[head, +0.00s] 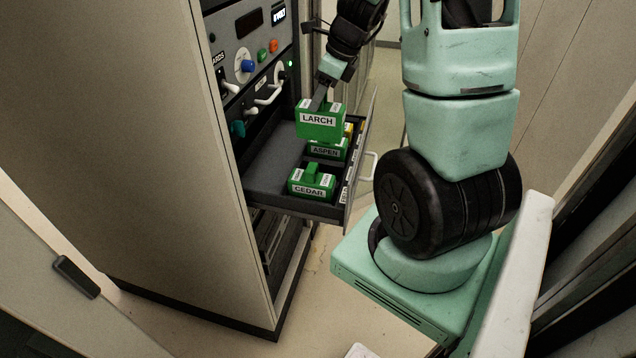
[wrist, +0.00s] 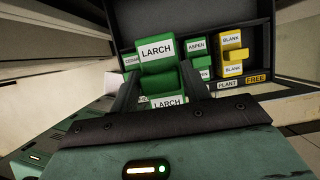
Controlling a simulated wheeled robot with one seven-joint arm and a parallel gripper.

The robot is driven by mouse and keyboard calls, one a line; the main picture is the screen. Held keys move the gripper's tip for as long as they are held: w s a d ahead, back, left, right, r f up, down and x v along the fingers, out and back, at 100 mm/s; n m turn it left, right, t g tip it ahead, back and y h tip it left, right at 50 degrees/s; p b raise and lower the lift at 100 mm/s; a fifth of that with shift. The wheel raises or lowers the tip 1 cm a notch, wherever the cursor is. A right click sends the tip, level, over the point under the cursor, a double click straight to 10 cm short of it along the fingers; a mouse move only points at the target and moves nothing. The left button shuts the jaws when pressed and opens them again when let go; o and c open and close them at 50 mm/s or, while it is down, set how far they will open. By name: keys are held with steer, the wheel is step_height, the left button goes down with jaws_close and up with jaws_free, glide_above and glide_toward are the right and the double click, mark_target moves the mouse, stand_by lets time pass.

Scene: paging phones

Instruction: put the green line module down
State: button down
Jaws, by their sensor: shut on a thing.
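The green line module labelled LARCH (head: 320,119) is in my gripper (head: 322,101), which is shut on it. In the head view it is over the open drawer and partly covers the module behind it. In the wrist view LARCH (wrist: 156,52) is between the two fingers (wrist: 155,88). The green ASPEN module (head: 325,152) and the green CEDAR module (head: 311,184) sit in the drawer (head: 268,180). The head view does not clearly show how far LARCH is above the drawer floor.
A yellow BLANK module (wrist: 231,55) sits in the drawer beside ASPEN. Labels PLANT and FREE (wrist: 256,78) mark the drawer's front edge. The cabinet (head: 170,130) stands at left, with a panel of knobs and handles (head: 262,95) above the drawer. The drawer's left part looks bare.

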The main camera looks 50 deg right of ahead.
mark_target(321, 112)
step_height(321, 112, down, 5)
steer(key=b, duration=0.3)
step_height(321, 112, down, 10)
steer(key=shift+b, duration=1.2)
steer(key=shift+f, duration=0.15)
steer(key=c, duration=0.7)
jaws_free()
